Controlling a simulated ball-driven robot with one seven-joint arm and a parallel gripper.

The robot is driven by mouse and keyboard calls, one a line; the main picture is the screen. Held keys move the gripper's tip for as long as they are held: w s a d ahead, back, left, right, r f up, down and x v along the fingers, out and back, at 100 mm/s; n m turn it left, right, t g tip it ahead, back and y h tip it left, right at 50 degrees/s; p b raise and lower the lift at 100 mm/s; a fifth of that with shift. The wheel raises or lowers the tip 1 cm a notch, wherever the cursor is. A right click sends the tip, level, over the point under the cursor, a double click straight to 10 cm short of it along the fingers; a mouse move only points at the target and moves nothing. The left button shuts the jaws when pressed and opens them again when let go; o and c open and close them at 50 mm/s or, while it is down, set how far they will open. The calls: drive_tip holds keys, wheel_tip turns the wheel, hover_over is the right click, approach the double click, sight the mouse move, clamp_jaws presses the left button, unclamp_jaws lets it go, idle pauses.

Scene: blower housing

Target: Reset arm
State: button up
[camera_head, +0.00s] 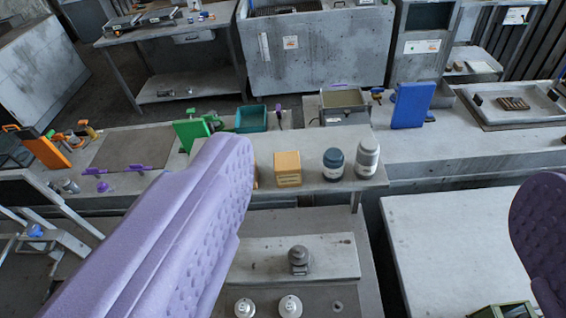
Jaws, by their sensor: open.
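My gripper (392,170) shows as two lavender padded fingers, one large at the left and one cut off by the right edge. The fingers are wide apart and nothing is held between them. Past the gap, an orange-yellow box (287,169), a dark blue-grey jar (333,164) and a grey jar (367,158) stand upright on a grey shelf (330,191). The left finger hides part of the shelf and what is behind it.
Below, a grey block (299,260) sits on a ledge, with two pale round parts (289,306) lower down. A blue panel (411,105), green holder (191,133) and teal bin (251,118) stand farther back.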

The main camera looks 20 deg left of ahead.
drive_tip(key=shift+s+r+n, duration=0.25)
drive_tip(key=shift+r+n, duration=0.05)
wheel_tip(320, 180, down, 7)
drive_tip(key=b, duration=0.7)
idle(0.3)
